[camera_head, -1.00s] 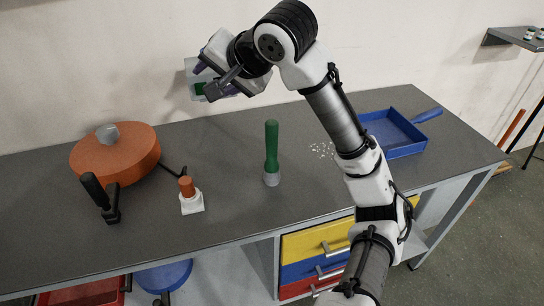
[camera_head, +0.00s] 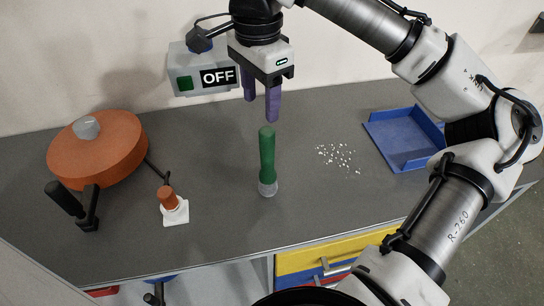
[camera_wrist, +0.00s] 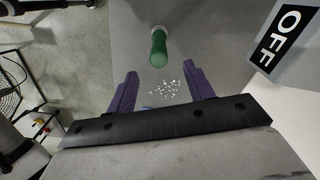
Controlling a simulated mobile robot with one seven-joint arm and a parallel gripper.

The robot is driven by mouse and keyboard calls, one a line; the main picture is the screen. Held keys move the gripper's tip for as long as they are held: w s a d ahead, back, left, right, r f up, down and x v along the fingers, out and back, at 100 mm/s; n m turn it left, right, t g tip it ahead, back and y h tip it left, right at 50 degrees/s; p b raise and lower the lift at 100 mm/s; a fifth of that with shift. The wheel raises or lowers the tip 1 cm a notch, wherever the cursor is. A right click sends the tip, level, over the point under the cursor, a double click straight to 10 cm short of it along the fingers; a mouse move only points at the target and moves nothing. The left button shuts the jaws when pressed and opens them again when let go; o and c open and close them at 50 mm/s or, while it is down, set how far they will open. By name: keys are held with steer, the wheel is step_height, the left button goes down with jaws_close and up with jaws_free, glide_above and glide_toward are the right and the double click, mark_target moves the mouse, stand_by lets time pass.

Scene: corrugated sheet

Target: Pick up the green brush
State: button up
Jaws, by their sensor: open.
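The green brush (camera_head: 267,158) stands upright on the grey workbench, handle up, with its grey bristle end on the surface. My gripper (camera_head: 261,108) points down with its two purple fingers apart and empty. In the head view the fingertips appear just above the top of the brush handle, not touching it. In the wrist view the brush (camera_wrist: 158,46) lies beyond the open fingertips (camera_wrist: 160,82), roughly centred between them. The exact gap in depth is hard to tell.
A box marked OFF (camera_head: 203,77) is at the wall behind my gripper. An orange round object (camera_head: 98,150) and a small orange-and-white item (camera_head: 171,208) stand left. White bits (camera_head: 338,158) and a blue dustpan (camera_head: 400,138) lie right. The bench (camera_head: 225,225) is clear around the brush.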

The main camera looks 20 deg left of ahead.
mark_target(267, 145)
step_height(267, 145, down, 7)
steer(key=shift+s+d+r+p, duration=0.1)
steer(key=shift+s+r+p, duration=0.05)
steer(key=shift+p, duration=0.15)
steer(key=f, duration=0.1)
steer(key=f+p, duration=0.1)
steer(key=f, duration=0.2)
steer(key=shift+w+d+f, duration=0.35)
steer(key=shift+w+d, duration=0.05)
steer(key=shift+f, duration=0.35)
steer(key=c, duration=1)
steer(key=shift+c, duration=0.3)
steer(key=shift+r, duration=0.1)
